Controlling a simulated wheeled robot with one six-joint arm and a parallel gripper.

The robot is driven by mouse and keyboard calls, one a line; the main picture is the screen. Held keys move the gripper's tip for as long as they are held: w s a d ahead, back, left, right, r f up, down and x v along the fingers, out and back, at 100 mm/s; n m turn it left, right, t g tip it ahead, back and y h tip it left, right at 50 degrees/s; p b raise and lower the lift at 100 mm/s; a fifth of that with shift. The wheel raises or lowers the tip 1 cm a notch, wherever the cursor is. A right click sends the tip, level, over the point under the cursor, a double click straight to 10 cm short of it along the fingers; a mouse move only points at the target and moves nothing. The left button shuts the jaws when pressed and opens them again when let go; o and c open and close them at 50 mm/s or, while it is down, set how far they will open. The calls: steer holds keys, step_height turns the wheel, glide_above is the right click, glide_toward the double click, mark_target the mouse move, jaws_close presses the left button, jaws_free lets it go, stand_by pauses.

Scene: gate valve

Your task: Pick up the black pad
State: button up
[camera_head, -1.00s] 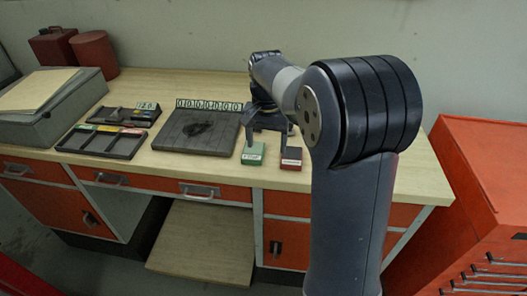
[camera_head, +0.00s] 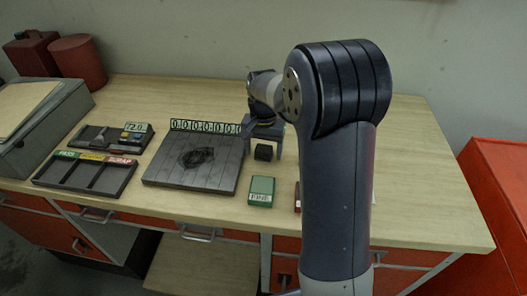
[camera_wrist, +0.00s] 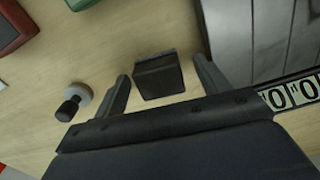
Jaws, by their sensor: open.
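The black pad (camera_head: 263,152) is a small dark block on the wooden bench, right of the grey slotted plate. In the wrist view the black pad (camera_wrist: 158,76) lies between my two fingers, with a gap on each side. My gripper (camera_head: 263,145) is open above the bench around it. In the wrist view my gripper (camera_wrist: 162,70) has its left finger a little farther from the pad's side than touching. Whether the fingertips are level with the pad is hard to tell.
A green box (camera_head: 261,191) stands in front of the pad; a red box is mostly hidden by my arm. The grey plate (camera_head: 192,178) and number tiles (camera_head: 205,127) lie to the left. A knobbed object (camera_wrist: 76,101) stands beyond my left finger. A labelled tray (camera_head: 85,175) is farther left.

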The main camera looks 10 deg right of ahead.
mark_target(264, 148)
steer(key=shift+c, duration=0.5)
steer(key=c, duration=1)
steer(key=shift+r, duration=0.1)
step_height(264, 148, up, 10)
steer(key=shift+b, duration=0.3)
steer(key=o, duration=0.4)
steer(key=shift+c, duration=1.3)
